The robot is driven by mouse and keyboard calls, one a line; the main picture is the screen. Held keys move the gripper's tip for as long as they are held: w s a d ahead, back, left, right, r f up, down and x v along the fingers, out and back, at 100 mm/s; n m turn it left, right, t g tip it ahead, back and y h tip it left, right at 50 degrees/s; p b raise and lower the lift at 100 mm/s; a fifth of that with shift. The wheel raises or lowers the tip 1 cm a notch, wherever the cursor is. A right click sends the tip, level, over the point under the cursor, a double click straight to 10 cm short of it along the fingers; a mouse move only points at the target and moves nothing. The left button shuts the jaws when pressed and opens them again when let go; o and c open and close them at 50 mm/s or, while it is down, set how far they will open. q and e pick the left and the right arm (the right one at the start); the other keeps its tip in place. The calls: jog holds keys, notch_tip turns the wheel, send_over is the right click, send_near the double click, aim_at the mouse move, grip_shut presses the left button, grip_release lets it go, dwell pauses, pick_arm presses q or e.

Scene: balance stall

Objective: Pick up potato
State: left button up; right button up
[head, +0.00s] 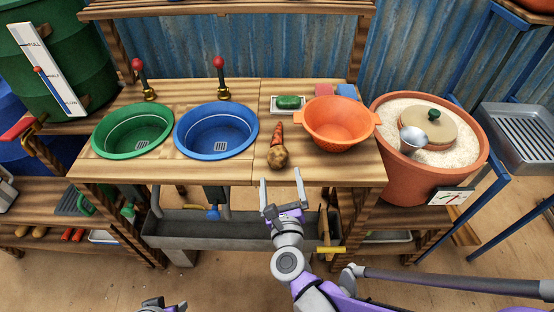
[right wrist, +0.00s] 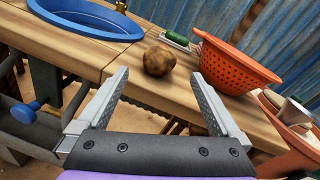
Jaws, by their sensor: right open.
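An orange colander (head: 338,123) stands right of the potato. A blue basin (head: 216,131) and a green basin (head: 133,130) are set to the left. A large terracotta pot (head: 425,180) stands at the right.

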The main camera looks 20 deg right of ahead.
aim_at(278, 156)
jog(key=w, duration=0.3)
jog(key=shift+w+d, duration=0.3)
jog(key=shift+d, duration=0.05)
jog(key=w, duration=0.3)
jog(key=w+d+b, duration=0.1)
jog(key=w, duration=0.1)
jog(key=shift+w+f, duration=0.2)
jog(key=shift+w, duration=0.1)
jog(key=shift+s, duration=0.1)
jog(key=c, duration=1.4)
notch_tip(278, 156, up, 10)
jog(key=p, duration=0.3)
